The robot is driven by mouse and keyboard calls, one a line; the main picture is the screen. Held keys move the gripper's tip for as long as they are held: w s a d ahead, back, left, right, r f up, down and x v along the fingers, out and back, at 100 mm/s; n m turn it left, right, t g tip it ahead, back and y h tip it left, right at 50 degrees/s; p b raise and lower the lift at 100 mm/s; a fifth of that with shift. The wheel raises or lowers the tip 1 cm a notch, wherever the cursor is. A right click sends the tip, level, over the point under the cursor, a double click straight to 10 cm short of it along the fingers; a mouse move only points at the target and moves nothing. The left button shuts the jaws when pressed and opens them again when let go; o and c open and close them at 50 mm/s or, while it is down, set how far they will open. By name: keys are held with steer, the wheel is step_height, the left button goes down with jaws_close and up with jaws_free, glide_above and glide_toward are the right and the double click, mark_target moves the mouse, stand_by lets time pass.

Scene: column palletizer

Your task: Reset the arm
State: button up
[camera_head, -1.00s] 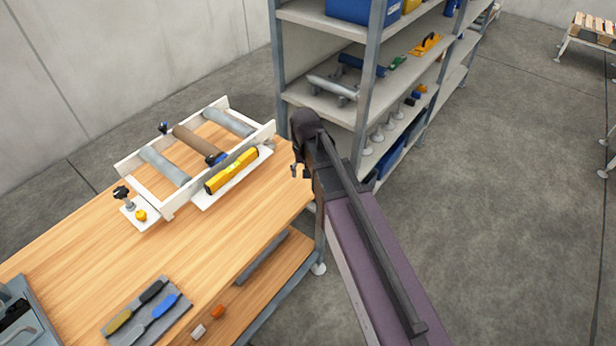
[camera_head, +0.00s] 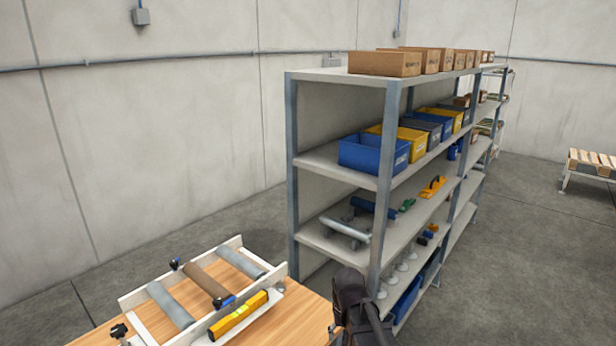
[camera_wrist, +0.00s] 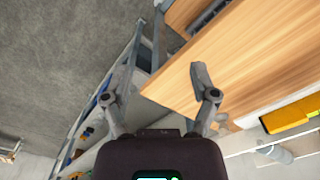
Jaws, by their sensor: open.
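My gripper (camera_wrist: 163,66) is open in the wrist view, with its two fingers spread apart and nothing between them. It hangs over the corner of the wooden workbench (camera_wrist: 245,55). In the head view, part of my dark arm shows at the bottom, right of the workbench (camera_head: 300,315) and in front of the shelf's lower part. The fingers are mostly out of that picture.
A white roller frame (camera_head: 277,268) and a yellow spirit level (camera_head: 238,315) lie on the bench. A metal shelf (camera_head: 388,150) with blue bins (camera_head: 370,155) and cardboard boxes (camera_head: 385,63) stands close behind my arm.

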steer(key=s+d, duration=0.6)
steer(key=d, duration=0.1)
stand_by(1.1)
steer(key=shift+c, duration=1.2)
steer(key=shift+s, duration=0.15)
